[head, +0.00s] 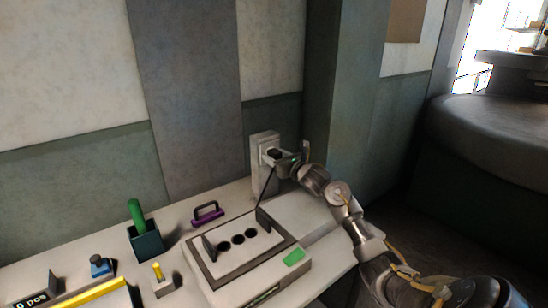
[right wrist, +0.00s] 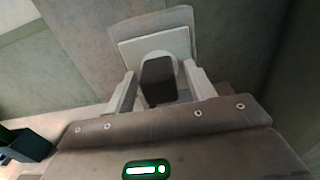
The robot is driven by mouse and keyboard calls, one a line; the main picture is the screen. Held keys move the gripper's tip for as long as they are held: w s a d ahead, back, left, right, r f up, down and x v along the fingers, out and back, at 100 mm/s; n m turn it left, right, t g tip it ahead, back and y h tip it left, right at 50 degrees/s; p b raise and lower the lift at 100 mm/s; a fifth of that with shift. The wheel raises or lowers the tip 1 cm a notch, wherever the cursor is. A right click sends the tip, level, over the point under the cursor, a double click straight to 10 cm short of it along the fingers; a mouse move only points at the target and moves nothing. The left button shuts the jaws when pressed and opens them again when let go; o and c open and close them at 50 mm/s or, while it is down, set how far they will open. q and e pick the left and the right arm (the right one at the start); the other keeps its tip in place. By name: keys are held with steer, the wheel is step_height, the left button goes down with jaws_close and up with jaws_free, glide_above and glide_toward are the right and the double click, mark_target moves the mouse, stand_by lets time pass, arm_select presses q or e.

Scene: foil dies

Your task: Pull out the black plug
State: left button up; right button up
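The black plug (head: 274,153) sits at the front of a pale upright socket post (head: 257,172) at the back of the table, by the wall. In the right wrist view the plug (right wrist: 158,82) is a dark block in front of the pale socket (right wrist: 152,48). My right gripper (head: 281,155) is at the plug. Its two pale fingers stand on either side of the plug, with a narrow gap showing on each side, so it looks open around it. A dark cable (head: 267,186) runs from the plug area down to the machine. My left gripper is not in view.
A grey-white machine (head: 262,270) with several dark round holes and a green patch (head: 293,257) stands below the post. A purple handle (head: 207,214), a green-handled tool (head: 136,215) in a dark holder (head: 147,244) and a yellow-topped block (head: 162,284) lie left. The wall is close behind.

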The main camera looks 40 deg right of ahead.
mark_target(279, 158)
jaws_close()
steer(key=shift+s, duration=0.15)
steer(key=shift+s+a, duration=0.1)
steer(key=shift+s, duration=2.75)
